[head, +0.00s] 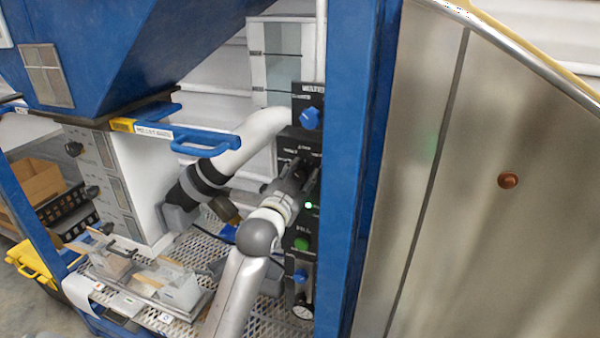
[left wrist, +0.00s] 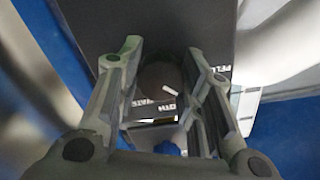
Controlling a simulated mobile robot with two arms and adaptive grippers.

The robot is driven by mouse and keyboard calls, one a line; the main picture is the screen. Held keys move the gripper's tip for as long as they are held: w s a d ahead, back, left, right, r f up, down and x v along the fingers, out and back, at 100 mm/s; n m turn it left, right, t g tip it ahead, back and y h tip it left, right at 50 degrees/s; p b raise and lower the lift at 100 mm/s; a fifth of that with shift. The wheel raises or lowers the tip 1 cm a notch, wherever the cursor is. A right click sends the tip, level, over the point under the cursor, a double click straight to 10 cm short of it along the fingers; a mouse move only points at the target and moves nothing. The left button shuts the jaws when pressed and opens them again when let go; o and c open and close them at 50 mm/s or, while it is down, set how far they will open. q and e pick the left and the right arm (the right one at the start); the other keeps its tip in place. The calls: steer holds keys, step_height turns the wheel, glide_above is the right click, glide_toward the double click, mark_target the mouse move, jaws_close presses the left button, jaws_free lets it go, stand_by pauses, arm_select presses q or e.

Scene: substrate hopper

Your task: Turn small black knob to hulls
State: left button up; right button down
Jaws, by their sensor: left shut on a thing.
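The small black knob (left wrist: 158,78) shows between my fingers in the left wrist view, dark and round with a short white pointer mark. White lettering stands around it on the black panel; part of it is cut off by my fingers, so I cannot read which word the pointer faces. My left gripper (left wrist: 163,65) is shut on the knob, one finger on each side. In the head view my left gripper (head: 298,172) reaches the black control panel (head: 312,92) from the lower left and hides the knob. My right gripper is in neither view.
The panel also has a blue knob (head: 310,117) above, a green button (head: 302,243), a lower blue knob (head: 301,275) and a gauge (head: 303,308). A blue post (head: 350,150) stands close on the right. Clear trays (head: 170,283) sit on the mesh shelf.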

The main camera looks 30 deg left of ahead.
arm_select(q)
steer(key=shift+m, duration=0.5)
steer(key=o, duration=1)
steer(key=v, duration=1.2)
steer(key=shift+d+r, duration=0.1)
